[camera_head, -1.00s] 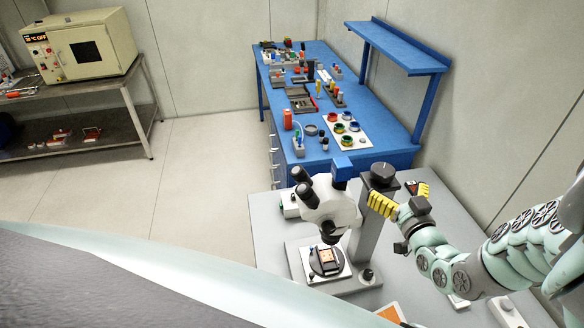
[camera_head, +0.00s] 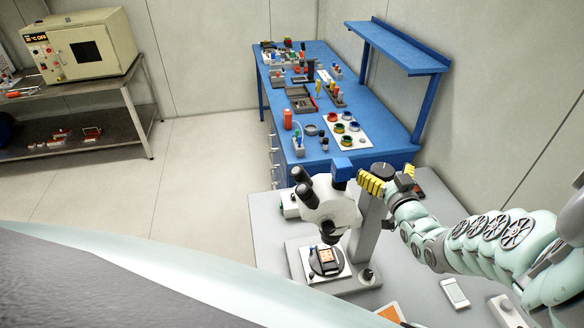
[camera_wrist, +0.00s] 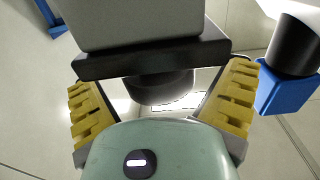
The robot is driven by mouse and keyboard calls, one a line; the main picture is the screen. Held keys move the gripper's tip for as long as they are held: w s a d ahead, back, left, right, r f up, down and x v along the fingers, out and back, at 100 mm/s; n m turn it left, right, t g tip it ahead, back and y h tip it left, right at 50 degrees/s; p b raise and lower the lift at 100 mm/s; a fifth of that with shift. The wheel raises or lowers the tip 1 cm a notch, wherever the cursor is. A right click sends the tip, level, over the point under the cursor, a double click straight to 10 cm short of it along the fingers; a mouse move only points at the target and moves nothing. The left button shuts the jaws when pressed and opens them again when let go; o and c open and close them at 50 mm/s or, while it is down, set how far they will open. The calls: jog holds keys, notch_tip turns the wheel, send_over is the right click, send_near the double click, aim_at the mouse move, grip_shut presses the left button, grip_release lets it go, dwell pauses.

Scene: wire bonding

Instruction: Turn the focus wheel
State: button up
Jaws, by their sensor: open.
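A dark round knob (camera_head: 383,168), which looks like the focus wheel, sits at the column's top. My gripper (camera_head: 389,177) is open at the column top, its yellow fingers to either side of the knob. In the wrist view, the dark round knob (camera_wrist: 163,88) lies between the spread fingers of my gripper (camera_wrist: 163,105), with visible gaps on both sides. Its far part is hidden by a dark plate and a grey block.
A blue block (camera_head: 342,168) on the microscope head is close to my gripper; it also shows in the wrist view (camera_wrist: 284,91). A blue workbench (camera_head: 375,165) with a shelf stands behind. A sample stage (camera_head: 311,276) sits under the microscope.

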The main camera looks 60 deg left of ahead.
jog(key=shift+s+a, duration=0.1)
jog(key=c, duration=1.2)
